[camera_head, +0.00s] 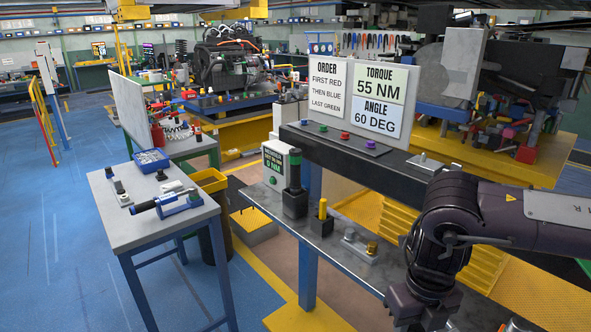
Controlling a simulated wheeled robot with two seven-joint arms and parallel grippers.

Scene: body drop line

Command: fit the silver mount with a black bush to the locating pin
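Small silver parts (121,193) with dark pieces lie on the grey side table at the left; they are too small for me to tell whether one is the mount with the black bush. Another silver part (357,242) sits on the workbench with a brass-coloured piece (372,248) beside it. A flat silver plate (425,163) with a small upright stub lies on the raised dark beam; I cannot tell whether the stub is the locating pin. My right gripper (421,318) hangs at the bottom edge, partly cut off, near the bench. My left gripper is out of view.
The side table (140,235) also bears a blue tray (151,160) and a blue-and-silver tool (172,203). A black-and-green tool (295,185) and a yellow-topped piece (322,218) stand on the bench. The dark beam (345,146) and sign boards (378,98) rise behind.

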